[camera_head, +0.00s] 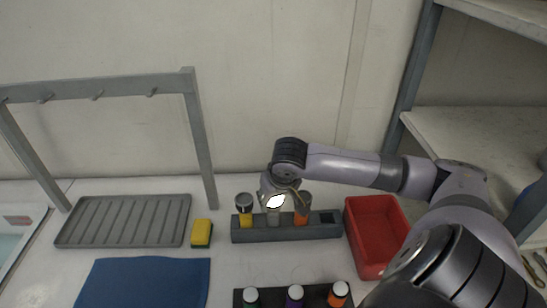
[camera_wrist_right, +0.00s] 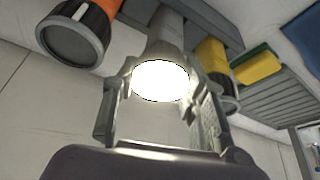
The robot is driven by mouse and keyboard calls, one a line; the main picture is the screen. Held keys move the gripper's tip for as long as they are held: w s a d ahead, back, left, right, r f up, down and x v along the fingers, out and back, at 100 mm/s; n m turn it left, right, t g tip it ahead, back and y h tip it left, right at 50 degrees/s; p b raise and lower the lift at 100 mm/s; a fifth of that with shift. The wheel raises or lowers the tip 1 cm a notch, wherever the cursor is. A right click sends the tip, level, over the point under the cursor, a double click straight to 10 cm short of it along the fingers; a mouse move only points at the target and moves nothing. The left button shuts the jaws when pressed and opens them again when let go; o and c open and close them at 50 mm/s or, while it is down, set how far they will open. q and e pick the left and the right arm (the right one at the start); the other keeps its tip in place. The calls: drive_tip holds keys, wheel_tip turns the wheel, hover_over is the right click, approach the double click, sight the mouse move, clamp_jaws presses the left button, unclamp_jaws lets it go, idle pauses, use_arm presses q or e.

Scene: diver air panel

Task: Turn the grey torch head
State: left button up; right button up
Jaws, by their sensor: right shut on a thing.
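The grey torch (camera_head: 273,217) stands upright in the middle of a grey rack (camera_head: 287,234), between a yellow torch (camera_head: 245,218) and an orange torch (camera_head: 301,218). My right gripper (camera_head: 275,196) comes down from above and is shut on the grey torch's head. The right wrist view shows the torch head (camera_wrist_right: 158,52) between the two fingers of the right gripper (camera_wrist_right: 160,105), its face glowing bright white. The fingers partly cover the head in the head view. My left gripper is in neither view.
The rack's right end has an empty square slot. A red bin (camera_head: 375,240) stands right of it. A yellow sponge (camera_head: 202,233), ribbed grey tray (camera_head: 125,222) and blue cloth (camera_head: 145,283) lie left. Capped bottles (camera_head: 294,297) stand in front. A grey rail frame (camera_head: 199,140) rises behind.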

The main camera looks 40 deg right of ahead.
idle(0.8)
drive_tip(key=o, duration=1.2)
drive_tip(key=shift+r, duration=0.1)
drive_tip(key=v, duration=1.1)
drive_tip(key=shift+s+r, duration=0.2)
drive_tip(key=shift+r, duration=0.2)
